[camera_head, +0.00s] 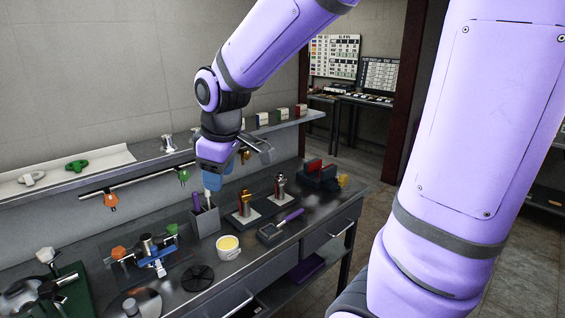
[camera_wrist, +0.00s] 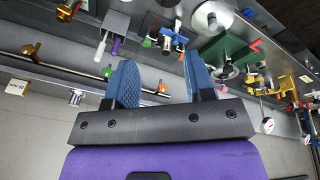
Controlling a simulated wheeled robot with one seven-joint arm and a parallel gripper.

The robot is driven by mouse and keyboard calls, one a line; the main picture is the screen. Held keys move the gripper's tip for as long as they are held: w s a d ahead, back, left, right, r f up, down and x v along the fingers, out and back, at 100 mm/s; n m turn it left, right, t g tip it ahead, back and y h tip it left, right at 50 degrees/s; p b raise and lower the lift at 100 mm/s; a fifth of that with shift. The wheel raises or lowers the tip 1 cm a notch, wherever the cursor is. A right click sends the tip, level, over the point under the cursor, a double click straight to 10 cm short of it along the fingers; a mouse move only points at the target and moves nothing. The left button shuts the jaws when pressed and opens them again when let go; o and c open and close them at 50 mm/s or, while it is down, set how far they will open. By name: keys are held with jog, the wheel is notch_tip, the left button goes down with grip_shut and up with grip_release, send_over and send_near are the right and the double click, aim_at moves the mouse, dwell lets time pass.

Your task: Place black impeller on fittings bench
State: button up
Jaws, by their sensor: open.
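The black impeller (camera_head: 197,278) lies flat on the dark metal bench (camera_head: 262,262), near its front edge, left of the cup of yellow contents. My gripper (camera_head: 211,186) is above the back of this bench, behind and above the impeller and apart from it, near a grey holder with upright handles. In the wrist view my gripper (camera_wrist: 162,72) shows two blue fingers spread apart with nothing between them. I cannot tell from any label which surface is the fittings bench.
Around the impeller stand the cup (camera_head: 228,247), the grey holder (camera_head: 205,222), a blue-and-metal valve assembly (camera_head: 152,252) and a purple-handled tool (camera_head: 280,226). A shelf (camera_head: 150,160) and a rail with hanging pieces run behind. Another bench (camera_head: 370,102) shows through the doorway.

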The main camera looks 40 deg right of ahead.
jog(key=s+d+r+m+t, duration=0.1)
jog(key=s+r+m, duration=0.2)
jog(key=s, duration=0.5)
jog(key=s+d+r+m+t, duration=0.1)
jog(key=s+r+m, duration=0.3)
jog(key=s, duration=0.4)
jog(key=shift+s+d, duration=0.15)
jog(key=shift+s, duration=0.2)
